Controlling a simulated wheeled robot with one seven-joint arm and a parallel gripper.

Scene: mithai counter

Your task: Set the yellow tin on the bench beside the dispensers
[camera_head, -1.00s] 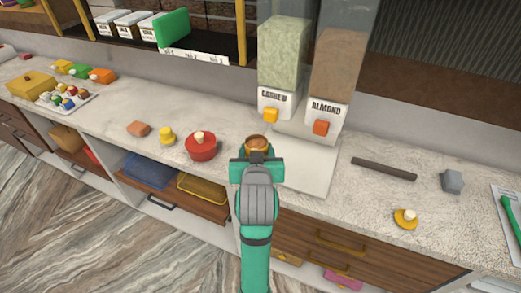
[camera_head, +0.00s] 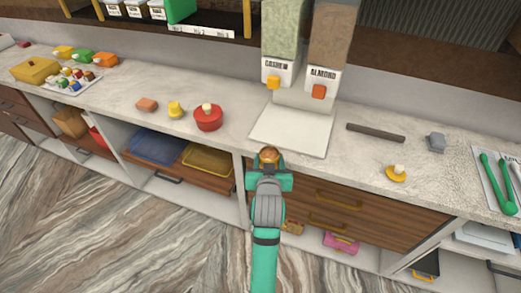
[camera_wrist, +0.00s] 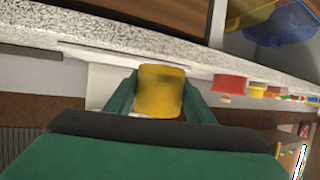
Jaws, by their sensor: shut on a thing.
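In the wrist view the yellow tin (camera_wrist: 161,92) sits between the two green fingers of my gripper (camera_wrist: 158,100), which is shut on it. In the head view my gripper (camera_head: 268,168) is at the front edge of the bench (camera_head: 215,145), and the tin's brownish round top (camera_head: 268,155) shows just past it. The cashew dispenser (camera_head: 283,60) and the almond dispenser (camera_head: 325,70) stand behind, over a pale board (camera_head: 290,130). Whether the tin touches anything below is hidden.
A dark bar (camera_head: 376,133), a grey block (camera_head: 436,142) and a yellow-based knob (camera_head: 397,173) lie to the right. Bench between board and bar is clear.

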